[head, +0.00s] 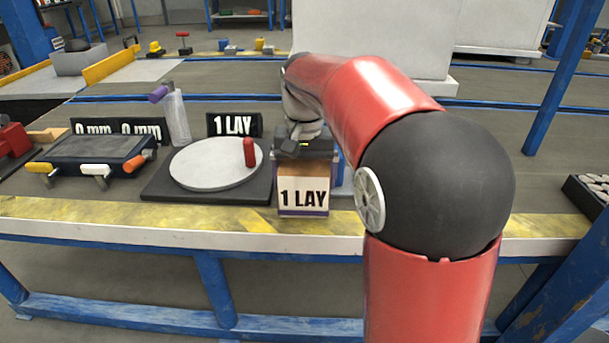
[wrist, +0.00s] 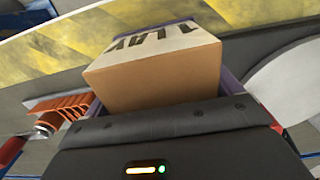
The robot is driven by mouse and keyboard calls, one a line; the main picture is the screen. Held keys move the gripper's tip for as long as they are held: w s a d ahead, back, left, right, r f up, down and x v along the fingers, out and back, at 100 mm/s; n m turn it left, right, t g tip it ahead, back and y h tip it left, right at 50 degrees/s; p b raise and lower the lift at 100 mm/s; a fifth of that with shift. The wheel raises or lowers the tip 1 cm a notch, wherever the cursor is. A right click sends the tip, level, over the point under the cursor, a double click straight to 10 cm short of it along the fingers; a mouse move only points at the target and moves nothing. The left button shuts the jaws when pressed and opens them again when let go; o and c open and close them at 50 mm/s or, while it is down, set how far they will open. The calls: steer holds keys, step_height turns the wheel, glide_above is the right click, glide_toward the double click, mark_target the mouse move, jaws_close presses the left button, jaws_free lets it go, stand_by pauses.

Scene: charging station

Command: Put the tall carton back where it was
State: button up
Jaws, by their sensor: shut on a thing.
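The tall carton (head: 303,192) is tan with a pale label reading "1 LAY" and a purple band at its base. It is upright near the front of the bench, just right of the round white plate. My gripper (head: 304,150) reaches down onto its top and is shut on it. In the wrist view the carton (wrist: 155,75) sits between the purple fingers. I cannot tell whether its base touches the bench.
The white round plate (head: 205,165) with a small red cylinder (head: 249,152) stands close left. Behind are a black "1 LAY" sign (head: 234,124) and a clear bottle (head: 176,118). A dark tray with coloured handles (head: 92,153) is farther left. The yellow-striped bench edge (head: 150,212) is in front.

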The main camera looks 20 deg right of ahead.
steer(key=o, duration=1.1)
steer(key=shift+f, duration=0.1)
steer(key=shift+c, duration=0.2)
step_height(320, 180, up, 12)
steer(key=p, duration=0.3)
steer(key=shift+r+p, duration=0.2)
steer(key=shift+p, duration=0.1)
steer(key=s+f+n+t, duration=0.1)
steer(key=s+f+t, duration=0.1)
steer(key=s+f, duration=0.4)
steer(key=s+f+n+t, duration=0.2)
steer(key=s+f, duration=0.3)
steer(key=s, duration=1.1)
steer(key=shift+f+n+t, duration=0.3)
steer(key=shift+f+t, duration=0.1)
steer(key=shift+t, duration=0.4)
step_height(320, 180, up, 6)
steer(key=p, duration=0.6)
steer(key=shift+r, duration=0.25)
